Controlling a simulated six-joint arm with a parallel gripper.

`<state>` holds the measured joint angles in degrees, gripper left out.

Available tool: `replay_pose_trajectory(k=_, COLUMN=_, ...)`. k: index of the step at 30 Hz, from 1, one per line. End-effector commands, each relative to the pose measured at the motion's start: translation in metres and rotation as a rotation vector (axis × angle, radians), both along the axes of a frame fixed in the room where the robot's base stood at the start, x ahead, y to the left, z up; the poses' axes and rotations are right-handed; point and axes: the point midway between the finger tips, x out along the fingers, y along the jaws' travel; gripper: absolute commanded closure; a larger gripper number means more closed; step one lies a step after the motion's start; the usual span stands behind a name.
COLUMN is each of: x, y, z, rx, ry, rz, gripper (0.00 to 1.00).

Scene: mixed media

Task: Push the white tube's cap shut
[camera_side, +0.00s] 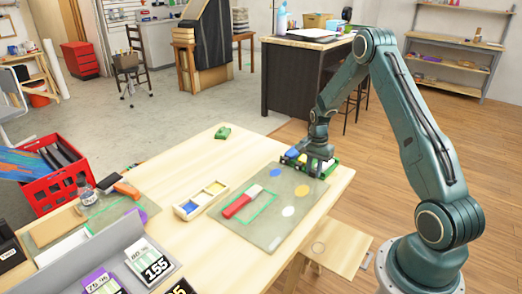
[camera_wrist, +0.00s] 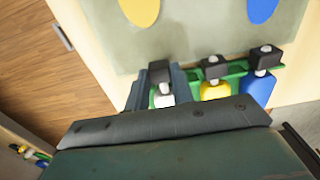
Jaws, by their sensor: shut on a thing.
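The white tube (camera_wrist: 164,100) stands in a green rack (camera_wrist: 238,68), at the left end of the row in the wrist view. Its dark cap (camera_wrist: 158,70) shows above it; how far it is closed is not clear. My gripper (camera_wrist: 160,84) is around the white tube, one finger on each side, and shut on it. A yellow tube (camera_wrist: 214,91) and a blue tube (camera_wrist: 261,88) stand beside it with dark caps.
A grey-green mat (camera_side: 265,235) with blue, yellow and white ovals lies beside the rack. A wooden tray (camera_side: 190,208) sits to the left. A small green object (camera_side: 222,132) lies at the back; the table around it is clear.

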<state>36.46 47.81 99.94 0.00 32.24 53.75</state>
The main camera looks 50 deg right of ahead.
Motion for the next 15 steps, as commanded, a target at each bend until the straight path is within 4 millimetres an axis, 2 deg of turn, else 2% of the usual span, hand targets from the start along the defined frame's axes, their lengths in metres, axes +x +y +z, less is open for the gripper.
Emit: replay_pose_trajectory(k=15, x=0.0001, y=-0.0058, z=-0.0005, rx=0.0, ry=0.0, rz=0.0, gripper=0.87)
